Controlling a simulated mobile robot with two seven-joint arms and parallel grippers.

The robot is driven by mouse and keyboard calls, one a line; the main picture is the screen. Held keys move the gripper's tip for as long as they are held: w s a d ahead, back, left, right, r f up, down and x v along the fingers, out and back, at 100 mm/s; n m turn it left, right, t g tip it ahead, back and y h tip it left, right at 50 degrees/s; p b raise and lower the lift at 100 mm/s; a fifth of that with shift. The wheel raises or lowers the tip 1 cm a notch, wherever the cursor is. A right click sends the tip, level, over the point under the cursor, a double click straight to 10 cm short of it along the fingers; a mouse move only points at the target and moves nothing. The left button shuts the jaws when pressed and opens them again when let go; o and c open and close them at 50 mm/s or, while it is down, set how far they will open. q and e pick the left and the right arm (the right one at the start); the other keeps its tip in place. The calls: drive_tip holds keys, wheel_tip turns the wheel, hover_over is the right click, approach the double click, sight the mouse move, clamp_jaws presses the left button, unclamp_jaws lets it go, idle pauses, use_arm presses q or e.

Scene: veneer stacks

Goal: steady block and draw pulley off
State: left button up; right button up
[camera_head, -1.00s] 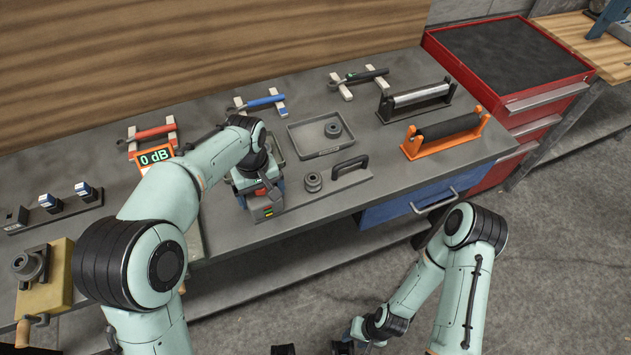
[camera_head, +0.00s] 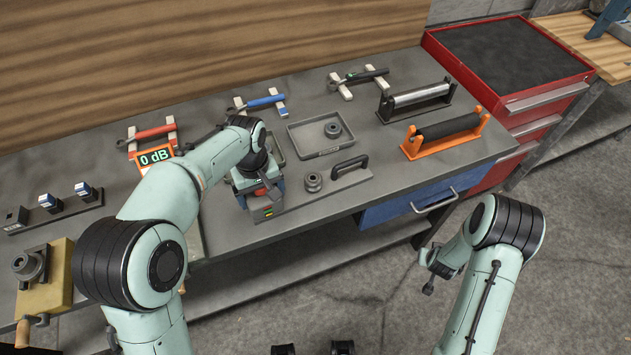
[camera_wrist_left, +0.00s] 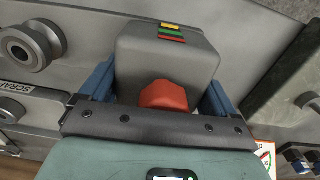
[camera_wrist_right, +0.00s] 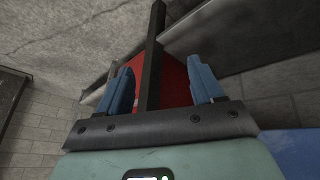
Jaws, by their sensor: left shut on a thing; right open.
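My left gripper (camera_head: 262,190) is shut on a grey block (camera_head: 264,207) with a red knob and coloured stripes, on the bench front. In the left wrist view the block (camera_wrist_left: 170,60) sits between the blue fingers. A grey pulley (camera_head: 313,182) is just right of the block, near a black handle; it also shows in the left wrist view (camera_wrist_left: 30,46). A second pulley (camera_head: 333,130) lies in a shallow tray (camera_head: 296,146). A third round grey part (camera_head: 28,266) is on a yellow block (camera_head: 55,280) at far left. My right gripper (camera_wrist_right: 162,82) is open and empty, off the bench's front edge.
A black handle (camera_head: 350,166) stands on a grey plate. Orange (camera_head: 440,144) and black roller stands are at the right, beside a red cabinet (camera_head: 530,110). Tools rest on racks at the back. A blue drawer (camera_head: 405,208) is under the bench. An orange-framed display (camera_head: 155,158) reads 0 dB.

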use_arm(q)
drive_tip(key=shift+r, duration=0.1)
use_arm(e)
drive_tip(key=w+d+r+t+h, duration=0.25)
drive_tip(key=w+d+r, duration=0.25)
drive_tip(key=d+r, duration=0.55)
drive_tip(key=w+d+r+t+h, duration=0.1)
drive_tip(key=w+d+r+h, duration=0.3)
drive_tip(key=d+r, duration=0.6)
drive_tip(key=w+a+r+n+t+y, duration=0.1)
drive_tip(key=w+r, duration=0.2)
drive_tip(key=r, duration=0.3)
drive_tip(key=w+r+n+t+y, duration=0.1)
drive_tip(key=w+r, duration=0.2)
drive_tip(key=r, duration=0.2)
drive_tip(key=w+a+r+n+g+y, duration=0.2)
drive_tip(key=w+a+r, duration=0.15)
drive_tip(key=a, duration=0.85)
drive_tip(key=w+a+r+n+g+y, duration=0.25)
drive_tip(key=a+r, duration=0.25)
drive_tip(key=a, duration=0.6)
drive_tip(key=n+g+y, duration=0.1)
drive_tip(key=g+y, duration=0.2)
drive_tip(key=g, duration=0.3)
approach(313, 178)
drive_tip(key=shift+s+f, duration=0.3)
drive_tip(key=shift+s, duration=0.25)
drive_tip(key=shift+d+f, duration=0.1)
drive_tip(key=shift+f, duration=4)
